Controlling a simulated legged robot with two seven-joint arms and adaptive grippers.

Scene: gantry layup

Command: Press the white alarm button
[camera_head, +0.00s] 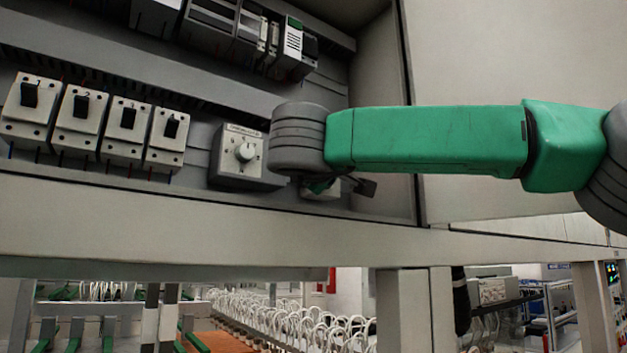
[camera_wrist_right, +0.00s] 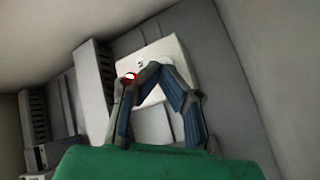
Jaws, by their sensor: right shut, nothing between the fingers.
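A white box (camera_wrist_right: 172,52) is mounted on the grey panel in the right wrist view. A small dark mark shows on its upper part. In the head view only a pale bit of it (camera_head: 322,194) shows below my right wrist. My right gripper (camera_wrist_right: 157,72) is shut and empty, its fingertips together over the box's face. I cannot tell whether they touch it. I cannot make out the white alarm button; the fingers cover part of the box. In the head view my right gripper (camera_head: 345,184) is mostly hidden by its wrist. My left gripper is not in view.
Several numbered breakers (camera_head: 75,118) line the panel further left. The cabinet side wall (camera_head: 384,95) stands close on the right, with a ledge (camera_head: 200,222) below.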

